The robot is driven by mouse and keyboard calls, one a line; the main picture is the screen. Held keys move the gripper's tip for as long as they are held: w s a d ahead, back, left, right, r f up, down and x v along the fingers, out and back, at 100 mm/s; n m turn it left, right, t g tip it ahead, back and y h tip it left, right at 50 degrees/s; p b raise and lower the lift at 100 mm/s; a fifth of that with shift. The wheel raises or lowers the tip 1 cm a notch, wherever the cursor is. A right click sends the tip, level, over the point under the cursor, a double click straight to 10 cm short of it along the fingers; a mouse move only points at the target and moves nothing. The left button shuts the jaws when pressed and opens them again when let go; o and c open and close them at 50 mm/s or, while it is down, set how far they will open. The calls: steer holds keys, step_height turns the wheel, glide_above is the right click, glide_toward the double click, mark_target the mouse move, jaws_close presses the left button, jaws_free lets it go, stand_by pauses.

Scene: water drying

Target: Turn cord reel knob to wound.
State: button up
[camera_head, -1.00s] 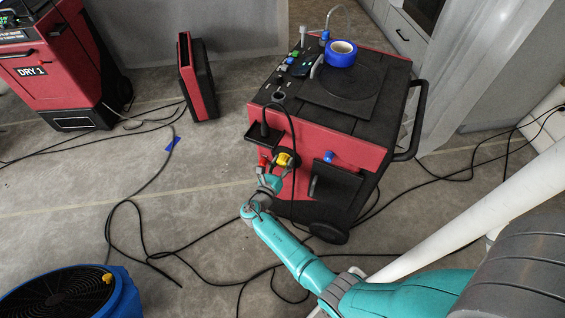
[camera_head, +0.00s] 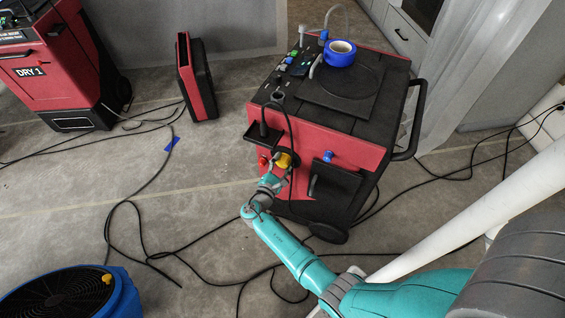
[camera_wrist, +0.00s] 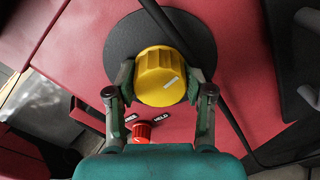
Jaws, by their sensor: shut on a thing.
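The yellow cord reel knob (camera_wrist: 160,75) sits on a round dark disc (camera_wrist: 118,45) on the red front panel of the machine. It has a ribbed rim and a short white mark on its face, pointing to the upper right in the wrist view. It also shows in the head view (camera_head: 284,160). My gripper (camera_wrist: 160,88) has one finger on each side of the knob and is shut on it. My gripper (camera_head: 280,172) hides part of the panel in the head view. I cannot see a label reading wound.
A red knob (camera_wrist: 141,131) sits just below, by labels seeming to read FREE and HELD. A black cable (camera_wrist: 178,30) runs close past the yellow knob. The red machine (camera_head: 345,140) carries a blue tape roll (camera_head: 340,53) on top. Cords cross the floor.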

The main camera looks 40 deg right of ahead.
steer(key=m, duration=0.4)
steer(key=shift+f+m, duration=0.1)
steer(key=shift+m, duration=0.2)
steer(key=m, duration=0.5)
steer(key=shift+s+f, duration=0.1)
steer(key=m, duration=0.9)
steer(key=shift+f+m, duration=0.15)
steer(key=shift+m, duration=0.15)
steer(key=m, duration=1.3)
steer(key=shift+w+a, duration=0.1)
steer(key=shift+w, duration=0.1)
steer(key=shift+m, duration=2.1)
